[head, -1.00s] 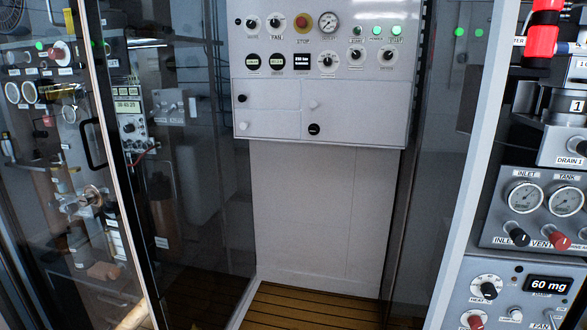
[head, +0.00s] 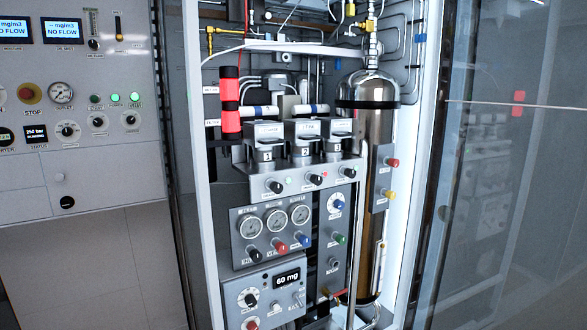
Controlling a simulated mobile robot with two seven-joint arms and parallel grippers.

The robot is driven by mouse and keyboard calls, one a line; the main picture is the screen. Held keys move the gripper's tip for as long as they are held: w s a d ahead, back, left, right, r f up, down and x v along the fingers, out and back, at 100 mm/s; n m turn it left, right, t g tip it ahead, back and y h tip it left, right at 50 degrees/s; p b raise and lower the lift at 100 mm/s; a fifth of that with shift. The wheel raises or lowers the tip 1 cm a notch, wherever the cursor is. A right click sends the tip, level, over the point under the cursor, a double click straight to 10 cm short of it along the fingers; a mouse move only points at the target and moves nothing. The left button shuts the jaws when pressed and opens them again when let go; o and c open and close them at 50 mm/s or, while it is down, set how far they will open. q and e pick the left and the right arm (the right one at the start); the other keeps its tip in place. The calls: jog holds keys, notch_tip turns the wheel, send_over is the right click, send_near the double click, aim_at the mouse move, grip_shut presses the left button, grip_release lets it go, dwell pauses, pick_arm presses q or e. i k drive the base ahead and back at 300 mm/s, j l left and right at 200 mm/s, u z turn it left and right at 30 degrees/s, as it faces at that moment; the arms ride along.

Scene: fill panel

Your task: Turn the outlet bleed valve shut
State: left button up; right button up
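A grey fill panel stands in an open cabinet at the middle of the head view. Three round gauges (head: 275,219) sit in a row on it, above a black knob (head: 254,254), a red knob (head: 281,247) and a blue knob (head: 304,240). To their right are another blue knob (head: 337,204) and a green knob (head: 341,239). A red knob (head: 393,163) and a yellow knob (head: 389,195) stick out beside the tall cylinder. The labels are too small to read, so I cannot tell which knob is the outlet bleed valve. Neither gripper is in view.
A tall dark metal cylinder (head: 375,135) stands at the cabinet's right. A box with a 60 mg display (head: 288,278) is below the gauges. A glass door (head: 500,200) is on the right, a white control panel (head: 85,160) on the left.

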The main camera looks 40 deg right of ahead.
aim_at(394, 163)
jog(key=z, duration=1.9)
